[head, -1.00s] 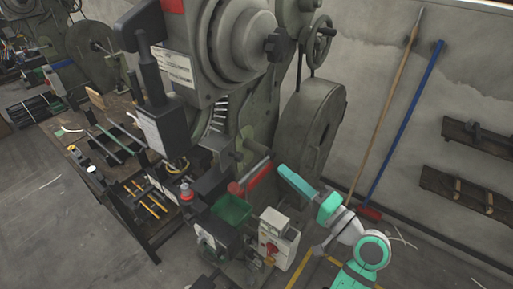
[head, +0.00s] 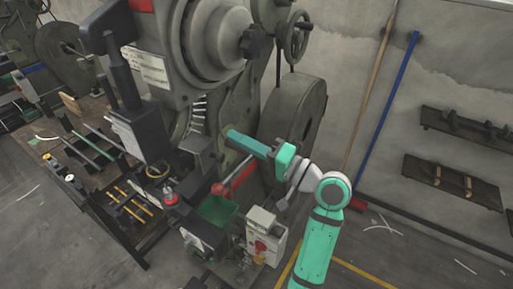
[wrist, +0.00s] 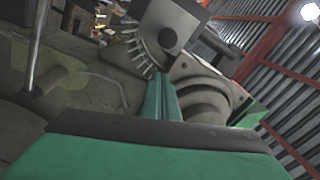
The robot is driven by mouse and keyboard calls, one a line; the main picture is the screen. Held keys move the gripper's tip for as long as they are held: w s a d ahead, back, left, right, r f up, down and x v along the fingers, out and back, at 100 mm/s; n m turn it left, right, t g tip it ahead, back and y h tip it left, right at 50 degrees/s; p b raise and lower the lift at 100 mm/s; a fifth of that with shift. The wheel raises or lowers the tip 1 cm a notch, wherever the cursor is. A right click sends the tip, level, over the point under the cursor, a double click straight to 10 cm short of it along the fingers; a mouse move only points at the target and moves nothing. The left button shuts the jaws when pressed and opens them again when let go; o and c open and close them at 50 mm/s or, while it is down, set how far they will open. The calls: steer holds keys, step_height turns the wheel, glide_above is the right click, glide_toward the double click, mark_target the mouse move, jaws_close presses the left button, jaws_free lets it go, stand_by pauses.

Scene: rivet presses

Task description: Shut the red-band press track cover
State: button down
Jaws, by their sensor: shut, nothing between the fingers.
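The press (head: 205,40) with the red band (head: 141,5) at its top edge fills the middle of the head view. Its curved track (head: 198,108) shows a row of pale rivets, which also shows in the wrist view (wrist: 138,52). A grey plate-like part (head: 198,144) sits below the track; I cannot tell whether it is the cover or how far the cover stands open. My gripper (head: 231,135) is shut and empty, pointing left, to the right of the track's lower end. Its fingers (wrist: 162,95) point toward the track in the wrist view; contact is unclear.
A red-ended lever (head: 235,175) and a green bin (head: 217,211) lie below my gripper. A control box (head: 264,235) stands at the lower front. A large flywheel (head: 298,122) is close behind the gripper. A workbench (head: 100,170) with tools is at left.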

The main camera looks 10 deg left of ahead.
mark_target(205, 155)
steer(key=shift+s+f, duration=0.25)
steer(key=shift+s, duration=0.35)
steer(key=shift+s+f, duration=0.25)
steer(key=shift+s, duration=0.4)
steer(key=shift+s+f, duration=0.25)
steer(key=shift+s, duration=0.35)
steer(key=shift+a, duration=0.25)
